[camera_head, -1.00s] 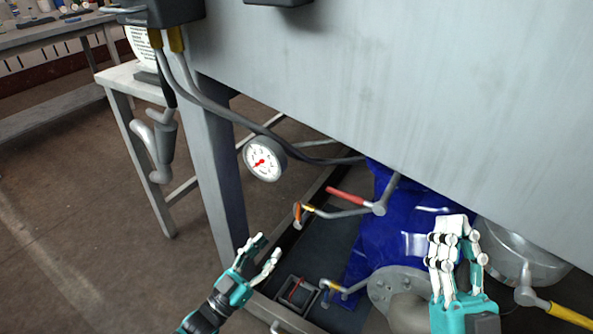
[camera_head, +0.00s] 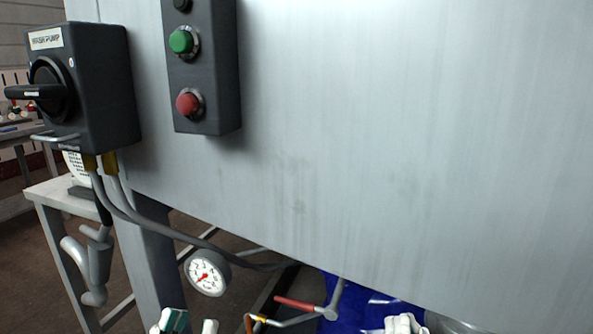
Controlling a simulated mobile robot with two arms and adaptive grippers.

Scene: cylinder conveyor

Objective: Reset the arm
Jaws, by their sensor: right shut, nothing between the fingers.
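My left gripper (camera_head: 190,324), a white and teal hand, shows only its tips at the bottom edge, left of centre. Its thumb and fingers stand apart with nothing between them, so it is open. My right gripper (camera_head: 404,324) shows only its white fingertips at the bottom edge, right of centre. It is shut and empty, in front of the blue body (camera_head: 350,306). Both wrists and forearms are below the picture.
A large grey metal panel (camera_head: 400,150) fills most of the view. A black rotary switch box (camera_head: 105,85) and a box with green (camera_head: 181,42) and red (camera_head: 188,104) buttons are on it. Below are a gauge (camera_head: 207,273) and a red-handled lever (camera_head: 300,304).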

